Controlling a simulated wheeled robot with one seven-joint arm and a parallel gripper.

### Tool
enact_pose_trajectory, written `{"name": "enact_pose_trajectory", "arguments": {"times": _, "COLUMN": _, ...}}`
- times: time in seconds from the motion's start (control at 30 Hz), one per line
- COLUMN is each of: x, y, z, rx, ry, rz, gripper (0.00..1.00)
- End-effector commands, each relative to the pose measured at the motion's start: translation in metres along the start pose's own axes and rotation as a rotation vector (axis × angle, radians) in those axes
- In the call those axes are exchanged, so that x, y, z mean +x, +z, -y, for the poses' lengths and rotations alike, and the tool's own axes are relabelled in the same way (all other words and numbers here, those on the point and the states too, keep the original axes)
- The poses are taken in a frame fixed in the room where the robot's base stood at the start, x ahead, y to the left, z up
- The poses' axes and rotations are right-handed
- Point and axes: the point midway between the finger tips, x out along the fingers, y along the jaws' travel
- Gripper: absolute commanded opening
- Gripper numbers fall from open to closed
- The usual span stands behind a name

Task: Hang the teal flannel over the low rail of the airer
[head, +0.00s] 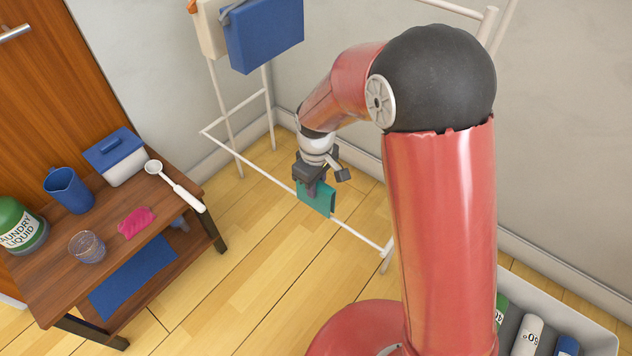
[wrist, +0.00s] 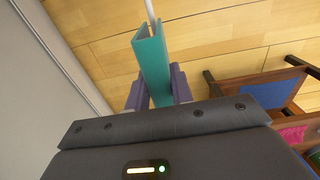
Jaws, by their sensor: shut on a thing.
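The teal flannel (head: 316,200) is at the low white rail (head: 357,236) of the airer, about midway along it. My gripper (head: 311,184) is just above the rail and shut on the flannel. In the wrist view the flannel (wrist: 153,68) is a folded, channel-like piece between the two fingers (wrist: 157,92). The low rail (wrist: 150,10) runs up to its far end and is hidden beyond it. The flannel looks to be around the rail, but I cannot tell whether its top rests on it.
A blue cloth (head: 264,35) and a cream one (head: 210,28) hang on the airer's upper part. A wooden table (head: 50,286) at left holds a blue jug (head: 70,190), a lidded box (head: 117,156) and a pink cloth (head: 136,222). A grey crate (head: 590,330) stands at lower right.

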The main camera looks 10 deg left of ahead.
Motion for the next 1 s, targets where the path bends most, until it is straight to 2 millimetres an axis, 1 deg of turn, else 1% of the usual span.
{"name": "enact_pose_trajectory", "arguments": {"times": 0.1, "x": 0.008, "y": 0.0, "z": 0.0, "rx": 0.0, "ry": -0.001, "rz": 0.001, "gripper": 0.0}}
{"name": "enact_pose_trajectory", "arguments": {"times": 1.0, "x": 0.053, "y": 0.0, "z": 0.0, "rx": 0.001, "ry": 0.0, "rz": 0.0, "gripper": 0.0}}
